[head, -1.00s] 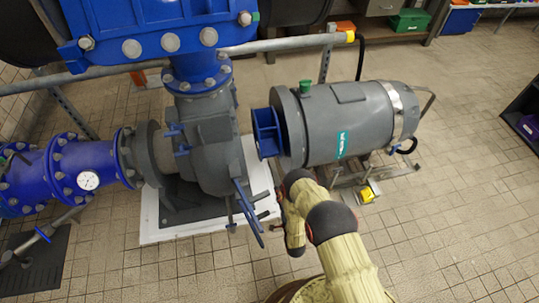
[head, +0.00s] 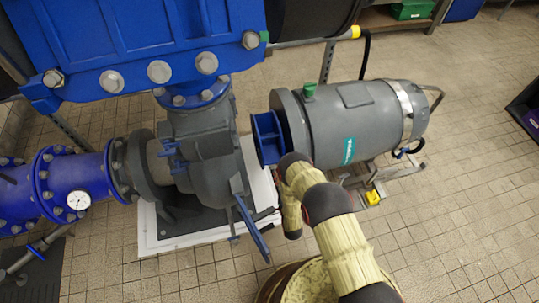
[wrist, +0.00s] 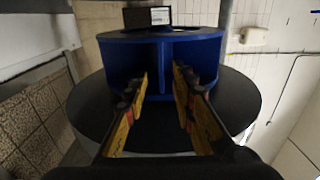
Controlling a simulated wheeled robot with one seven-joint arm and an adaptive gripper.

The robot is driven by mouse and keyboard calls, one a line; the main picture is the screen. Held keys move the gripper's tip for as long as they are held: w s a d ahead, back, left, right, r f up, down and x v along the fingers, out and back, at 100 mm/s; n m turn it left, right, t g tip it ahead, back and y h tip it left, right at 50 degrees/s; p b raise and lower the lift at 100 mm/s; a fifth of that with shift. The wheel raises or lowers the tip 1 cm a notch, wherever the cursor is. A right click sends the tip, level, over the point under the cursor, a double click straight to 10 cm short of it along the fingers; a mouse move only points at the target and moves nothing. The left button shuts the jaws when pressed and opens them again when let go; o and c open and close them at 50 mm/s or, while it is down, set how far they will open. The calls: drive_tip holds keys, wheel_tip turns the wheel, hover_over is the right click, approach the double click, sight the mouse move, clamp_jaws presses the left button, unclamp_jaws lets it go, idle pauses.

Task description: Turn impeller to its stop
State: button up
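The blue impeller (head: 267,138) sits at the open left end of the grey motor housing (head: 352,123), facing the pump. In the wrist view the blue impeller (wrist: 207,55) fills the middle, with a rim, upright vanes and open pockets between them, in front of a dark round plate (wrist: 243,98). My gripper (wrist: 160,82) is open, its two yellow and black fingers pointing at the impeller. One upright vane (wrist: 166,70) stands between the finger lines, with a gap to each side. I cannot tell how deep the tips reach. In the head view my arm hides the gripper.
The grey pump body (head: 208,170) with a blue lever (head: 253,228) stands left of the impeller, across a narrow gap. A large blue casing (head: 135,45) overhangs at upper left. A stand with a yellow foot (head: 374,197) is under the motor.

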sight(272, 162)
drive_tip(key=shift+b+x, duration=1.4)
drive_tip(key=shift+x, duration=2.6)
drive_tip(key=c, duration=0.3)
clamp_jaws()
